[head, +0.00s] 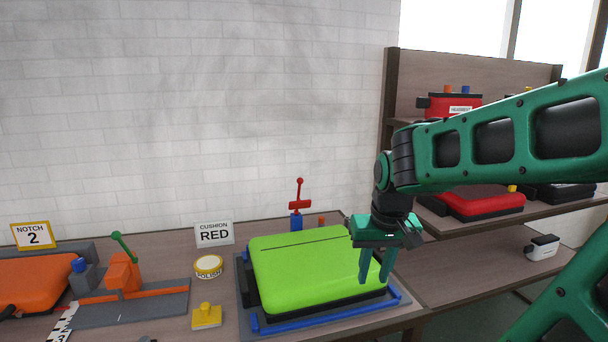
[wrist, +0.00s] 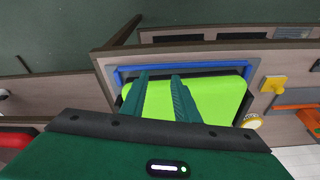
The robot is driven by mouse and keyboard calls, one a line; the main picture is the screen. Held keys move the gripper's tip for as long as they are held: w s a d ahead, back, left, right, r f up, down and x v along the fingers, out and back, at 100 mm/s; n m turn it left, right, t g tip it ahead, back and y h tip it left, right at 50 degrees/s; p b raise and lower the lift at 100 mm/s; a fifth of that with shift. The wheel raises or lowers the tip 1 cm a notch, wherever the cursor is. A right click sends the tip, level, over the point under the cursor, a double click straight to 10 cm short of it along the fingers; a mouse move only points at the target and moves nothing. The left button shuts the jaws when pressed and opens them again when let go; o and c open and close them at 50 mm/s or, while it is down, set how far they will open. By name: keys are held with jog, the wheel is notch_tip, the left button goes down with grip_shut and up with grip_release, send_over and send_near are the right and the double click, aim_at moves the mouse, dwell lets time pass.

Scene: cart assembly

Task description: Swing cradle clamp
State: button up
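A lime green case (head: 310,270) lies in a grey cradle with blue rails (head: 335,317) on the bench. The clamp, a red lever with a ball knob (head: 299,203) on a blue post (head: 296,222), stands behind the case. Its lever points up. My gripper (head: 374,281) points down at the right end of the case, its two green fingers apart with nothing visible between them. In the wrist view the fingers (wrist: 158,77) overlap the case (wrist: 215,95) near the blue rail (wrist: 190,67). I cannot tell whether they touch it. The clamp is not visible there.
Left of the cradle are a yellow block (head: 206,317), a polish tin (head: 208,266), a "CUSHION RED" sign (head: 214,234) and an orange fixture with a green lever (head: 123,275). Shelves with red cases (head: 480,202) stand at right. A white box (head: 541,246) sits below them.

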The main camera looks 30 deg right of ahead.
jog(key=w+d+r+n+t+h, duration=0.1)
jog(key=w+d+r+t, duration=0.15)
jog(key=w, duration=0.65)
jog(key=w+d+r+t, duration=0.1)
jog(key=w+r, duration=0.3)
jog(key=w, duration=0.5)
jog(key=n+t, duration=0.2)
jog(key=t, duration=0.2)
send_near(301, 180)
jog(key=x, duration=0.2)
jog(key=shift+h, duration=0.4)
jog(key=x, duration=0.7)
jog(key=shift+a, duration=0.3)
jog(key=shift+w, duration=0.1)
jog(key=c, duration=0.4)
jog(key=shift+c, duration=1)
